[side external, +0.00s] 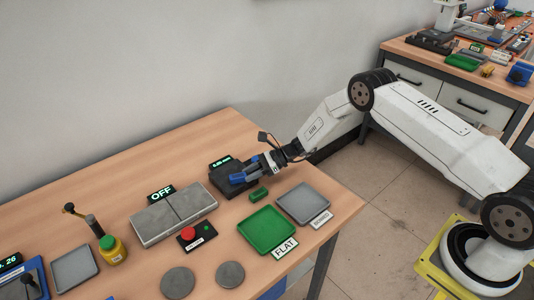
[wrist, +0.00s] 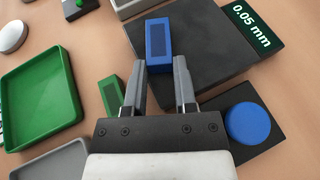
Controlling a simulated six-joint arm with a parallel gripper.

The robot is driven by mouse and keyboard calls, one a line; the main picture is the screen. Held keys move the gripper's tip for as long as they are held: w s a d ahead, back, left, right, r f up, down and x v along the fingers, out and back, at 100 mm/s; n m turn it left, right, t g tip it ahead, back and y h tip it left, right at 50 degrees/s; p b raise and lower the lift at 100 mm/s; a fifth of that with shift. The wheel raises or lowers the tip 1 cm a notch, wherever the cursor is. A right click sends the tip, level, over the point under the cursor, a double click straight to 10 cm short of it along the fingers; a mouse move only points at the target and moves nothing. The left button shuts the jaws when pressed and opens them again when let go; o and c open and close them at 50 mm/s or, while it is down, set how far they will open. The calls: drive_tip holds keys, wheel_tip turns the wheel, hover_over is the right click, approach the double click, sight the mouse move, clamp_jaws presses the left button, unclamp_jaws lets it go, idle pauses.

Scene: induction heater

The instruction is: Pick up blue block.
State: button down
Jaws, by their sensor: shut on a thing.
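The blue block (wrist: 158,38) is a small upright-sided piece with a darker panel on top. In the wrist view it sits between the tips of my gripper (wrist: 160,66), whose two grey fingers are shut on it. It is over the dark measuring plate (wrist: 203,68); I cannot tell whether it touches the plate. In the side view the blue block (side external: 237,179) shows at the end of my gripper (side external: 246,175), above the same plate, and the fingers partly blend with it.
A green block (side external: 258,194) lies just beside the plate. A green tray (side external: 266,230) and grey tray (side external: 303,203) stand near the table's front right. The plate has a "0.05 mm" display (wrist: 252,27) and a round blue button (wrist: 248,123). A grey two-part slab (side external: 173,216) lies left.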

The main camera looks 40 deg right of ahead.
drive_tip(key=shift+r, duration=0.15)
drive_tip(key=shift+r, duration=0.7)
drive_tip(key=s+d+r, duration=0.1)
drive_tip(key=s+r, duration=1)
drive_tip(key=s, duration=0.3)
drive_tip(key=shift+d+r, duration=0.15)
drive_tip(key=shift+r, duration=0.05)
drive_tip(key=shift+w+r, duration=0.1)
